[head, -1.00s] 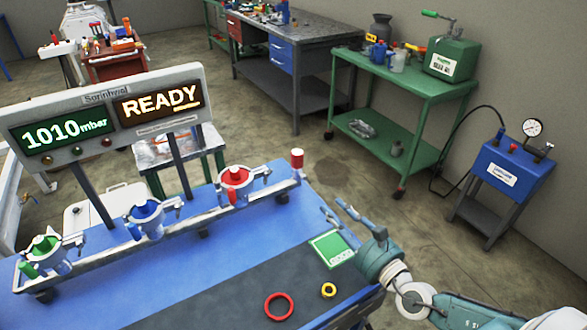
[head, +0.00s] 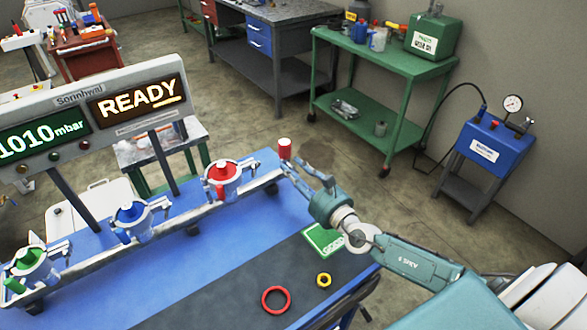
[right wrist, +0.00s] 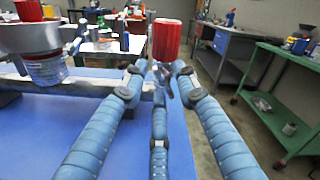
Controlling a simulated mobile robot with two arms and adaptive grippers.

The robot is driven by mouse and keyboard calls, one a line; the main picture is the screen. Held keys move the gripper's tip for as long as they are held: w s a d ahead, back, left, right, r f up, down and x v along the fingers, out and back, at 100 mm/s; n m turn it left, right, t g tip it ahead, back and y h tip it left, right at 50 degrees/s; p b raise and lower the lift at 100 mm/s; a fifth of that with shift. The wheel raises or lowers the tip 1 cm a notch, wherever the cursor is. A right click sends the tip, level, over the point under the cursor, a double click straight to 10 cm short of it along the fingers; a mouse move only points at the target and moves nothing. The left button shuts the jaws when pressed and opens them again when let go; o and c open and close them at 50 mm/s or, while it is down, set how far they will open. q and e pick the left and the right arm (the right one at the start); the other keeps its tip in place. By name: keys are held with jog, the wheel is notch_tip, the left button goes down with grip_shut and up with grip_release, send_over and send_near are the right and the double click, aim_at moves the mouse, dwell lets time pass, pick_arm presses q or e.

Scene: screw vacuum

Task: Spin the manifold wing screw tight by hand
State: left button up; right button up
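A red cylindrical knob (head: 285,148) stands upright at the right end of the long grey manifold rail (head: 180,220). It also shows in the right wrist view (right wrist: 166,40), straight ahead of the fingers, with small grey metal parts below it. I cannot clearly make out the screw's wings. My right gripper (head: 306,174) is just to the right of and below the knob. In the right wrist view its three blue-grey fingers (right wrist: 158,80) are spread and empty, with the tips below the red part; I cannot tell whether they touch anything. My left gripper is out of view.
Red (head: 222,172), blue (head: 131,212) and green (head: 28,258) funnel-like fittings sit along the rail. The display (head: 140,101) reads READY and 1010 mbar.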

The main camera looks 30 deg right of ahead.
jog(key=shift+w+a, duration=0.1)
jog(key=shift+w, duration=0.2)
jog(key=c, duration=0.7)
grip_shut()
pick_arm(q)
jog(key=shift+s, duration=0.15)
